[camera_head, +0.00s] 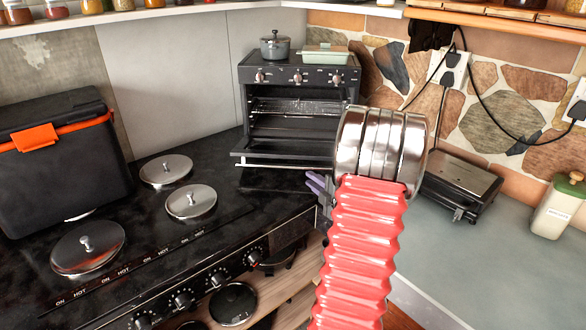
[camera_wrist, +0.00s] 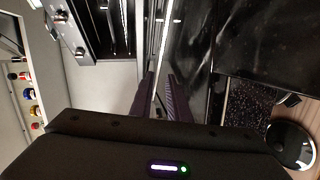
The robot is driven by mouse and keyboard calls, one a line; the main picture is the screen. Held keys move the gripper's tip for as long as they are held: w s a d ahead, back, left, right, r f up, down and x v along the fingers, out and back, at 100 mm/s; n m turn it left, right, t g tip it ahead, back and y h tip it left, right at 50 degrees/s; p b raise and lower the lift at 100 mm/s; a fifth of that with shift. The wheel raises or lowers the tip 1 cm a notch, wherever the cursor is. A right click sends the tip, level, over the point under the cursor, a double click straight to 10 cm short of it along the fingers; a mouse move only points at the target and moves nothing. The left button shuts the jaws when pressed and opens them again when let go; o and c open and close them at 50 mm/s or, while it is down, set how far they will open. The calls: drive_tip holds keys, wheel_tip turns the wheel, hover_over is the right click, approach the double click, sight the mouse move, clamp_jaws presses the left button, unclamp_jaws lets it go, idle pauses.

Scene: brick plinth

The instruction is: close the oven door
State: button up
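The small black oven (camera_head: 292,78) stands at the back corner of the counter, and part of it shows at the top left of the wrist view (camera_wrist: 76,28). Its door (camera_head: 285,150) is folded down, open and nearly level, with a pale handle bar along the front edge. The rack and dark inside of the oven are visible. My gripper (camera_head: 316,186) is near the door's right front corner, partly hidden by my arm. In the wrist view its two purple fingers (camera_wrist: 160,98) are apart, with a bright strip running between them. I cannot tell whether they touch the door.
A pot (camera_head: 275,45) and a green dish (camera_head: 325,53) stand on the oven. A black hob (camera_head: 150,230) with lidded plates is at front left, beside a black cool box (camera_head: 62,160). A grill (camera_head: 458,185) sits to the right, with bare grey counter before it.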

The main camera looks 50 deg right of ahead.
sight(293, 168)
drive_tip(key=x, duration=1.3)
drive_tip(key=shift+w+f, duration=0.1)
drive_tip(key=shift+w, duration=0.15)
drive_tip(key=shift+c, duration=0.6)
clamp_jaws()
drive_tip(key=shift+a+f, duration=0.1)
drive_tip(key=shift+f, duration=0.1)
